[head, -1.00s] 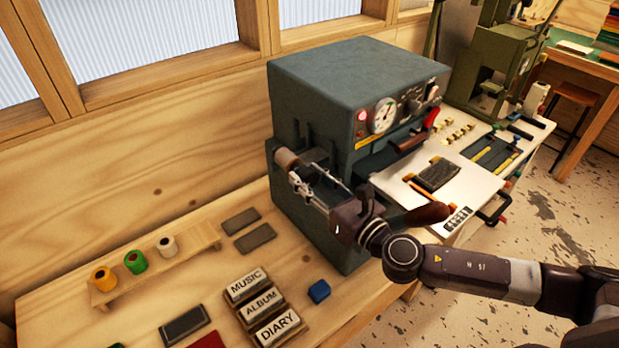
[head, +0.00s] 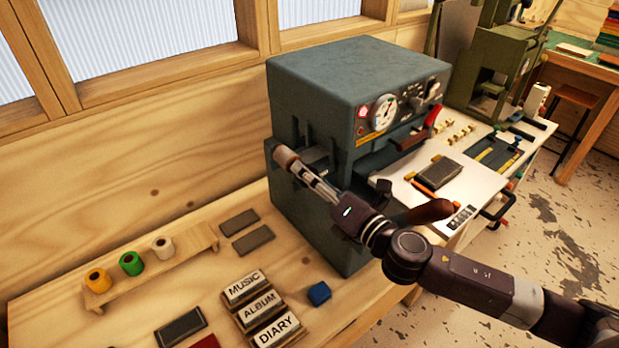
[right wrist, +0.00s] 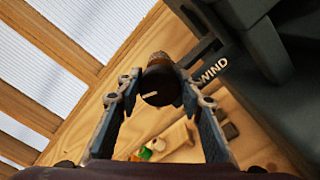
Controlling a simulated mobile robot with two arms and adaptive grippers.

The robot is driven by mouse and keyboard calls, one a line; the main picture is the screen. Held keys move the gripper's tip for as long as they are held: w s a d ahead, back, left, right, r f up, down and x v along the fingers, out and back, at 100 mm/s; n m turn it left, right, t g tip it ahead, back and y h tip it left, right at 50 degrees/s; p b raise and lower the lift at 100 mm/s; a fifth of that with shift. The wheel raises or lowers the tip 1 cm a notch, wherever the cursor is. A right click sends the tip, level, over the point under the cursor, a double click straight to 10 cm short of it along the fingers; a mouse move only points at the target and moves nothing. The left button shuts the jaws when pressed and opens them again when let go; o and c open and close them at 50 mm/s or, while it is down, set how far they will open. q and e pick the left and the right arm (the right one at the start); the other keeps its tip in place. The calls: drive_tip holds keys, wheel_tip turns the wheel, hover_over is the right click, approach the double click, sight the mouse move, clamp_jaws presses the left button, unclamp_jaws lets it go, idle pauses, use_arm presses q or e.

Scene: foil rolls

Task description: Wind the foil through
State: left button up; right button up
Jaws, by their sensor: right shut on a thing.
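My right gripper (head: 300,170) is at the left side of the blue-grey foil machine (head: 350,75). It is shut on the winding knob (head: 285,155), a brownish cylinder on that side. In the right wrist view the knob (right wrist: 162,84) shows a dark round end with a white line mark, between the two fingers. The word WIND stands on the machine beside it. No foil strip can be made out there. Foil rolls in yellow (head: 98,281), green (head: 131,263) and white (head: 163,246) sit on a wooden rack. My left gripper is out of view.
Blocks marked MUSIC, ALBUM and DIARY (head: 262,305) lie on the bench, with a blue block (head: 319,293) and dark slabs (head: 253,240) near them. A wooden wall is close behind. A white worktop (head: 455,190) lies right of the machine.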

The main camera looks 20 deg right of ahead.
drive_tip(key=m, duration=0.5)
drive_tip(key=shift+d+f+m, duration=0.1)
drive_tip(key=shift+m, duration=0.2)
drive_tip(key=m+p, duration=0.1)
drive_tip(key=m, duration=0.4)
drive_tip(key=shift+f+m, duration=0.1)
drive_tip(key=shift+m, duration=0.2)
drive_tip(key=o, duration=1.2)
